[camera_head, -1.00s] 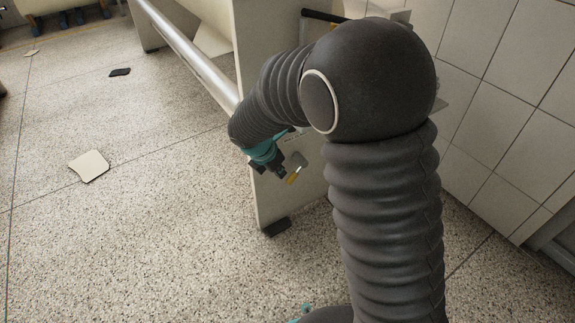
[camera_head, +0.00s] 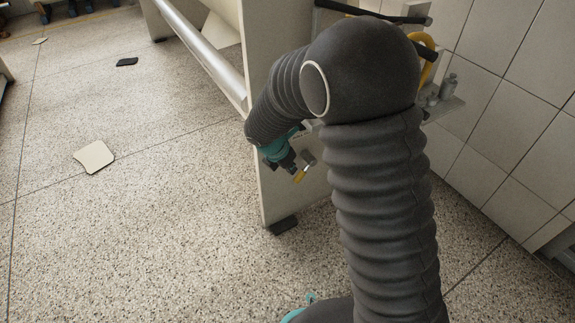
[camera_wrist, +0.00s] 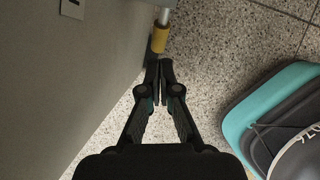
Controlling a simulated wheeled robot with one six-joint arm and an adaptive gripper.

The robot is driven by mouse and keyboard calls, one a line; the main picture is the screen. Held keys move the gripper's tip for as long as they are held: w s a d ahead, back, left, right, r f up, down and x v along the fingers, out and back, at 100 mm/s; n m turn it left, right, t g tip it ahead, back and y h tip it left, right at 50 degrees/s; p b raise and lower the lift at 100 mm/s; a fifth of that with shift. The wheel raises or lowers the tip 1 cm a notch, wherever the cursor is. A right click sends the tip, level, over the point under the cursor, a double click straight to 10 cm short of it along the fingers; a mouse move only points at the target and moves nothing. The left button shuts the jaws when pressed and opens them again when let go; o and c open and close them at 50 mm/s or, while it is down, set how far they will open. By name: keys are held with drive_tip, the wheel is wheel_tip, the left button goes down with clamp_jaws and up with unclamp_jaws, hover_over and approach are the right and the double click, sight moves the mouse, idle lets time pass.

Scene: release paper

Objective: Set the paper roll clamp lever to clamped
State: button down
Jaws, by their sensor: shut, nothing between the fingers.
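The clamp lever shows in the wrist view as a pale rod with a yellow grip (camera_wrist: 159,39), beside a grey side panel (camera_wrist: 65,85). In the head view its yellow part (camera_head: 300,175) is small, at the outer face of the white stand panel (camera_head: 283,195). My gripper (camera_wrist: 160,66) is shut and empty. Its fingertips are just below the yellow grip in the wrist view; whether they touch it I cannot tell. In the head view my gripper (camera_head: 291,167) is small and close to the lever. The lever's pivot is hidden.
A metal roller bar (camera_head: 200,52) runs along the stand to the left. A small shelf with bottles (camera_head: 447,88) is on the tiled wall at the right. A cream square (camera_head: 94,157) and a dark piece (camera_head: 127,62) lie on the open speckled floor.

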sight(297, 178)
drive_tip(key=shift+b+x, duration=0.5)
drive_tip(key=shift+x, duration=2.1)
drive_tip(key=shift+a+f, duration=0.1)
